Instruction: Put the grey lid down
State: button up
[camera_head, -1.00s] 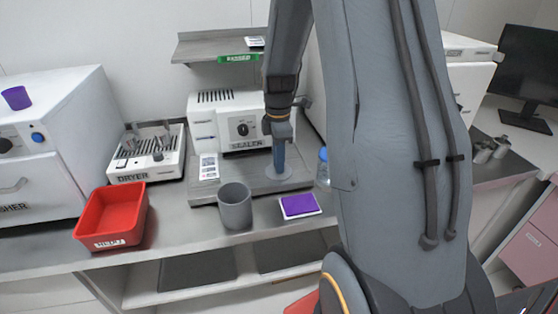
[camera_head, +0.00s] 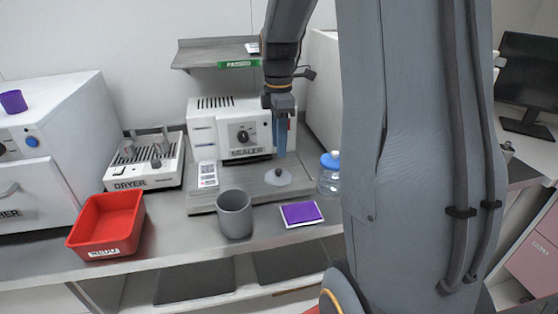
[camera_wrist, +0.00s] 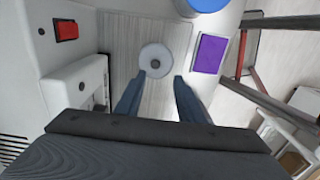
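The grey lid (camera_head: 279,177), a round disc with a small dark knob, lies flat on the grey platform (camera_head: 205,203) in front of the sealer. It also shows in the wrist view (camera_wrist: 155,60), just beyond my fingertips. My gripper (camera_head: 281,154) points down above the lid, with a gap between them. In the wrist view my gripper (camera_wrist: 158,77) has its two blue fingers spread apart with nothing between them. The grey cup (camera_head: 235,214) stands open-topped at the platform's front edge.
The sealer (camera_head: 240,125) stands behind the platform. A blue-capped bottle (camera_head: 329,175) stands close right of the lid. A purple pad (camera_head: 301,213) lies in front. The red bin (camera_head: 107,224) and dryer (camera_head: 143,163) are to the left. A shelf (camera_head: 200,55) hangs above.

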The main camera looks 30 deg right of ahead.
jog(key=shift+r, duration=1.55)
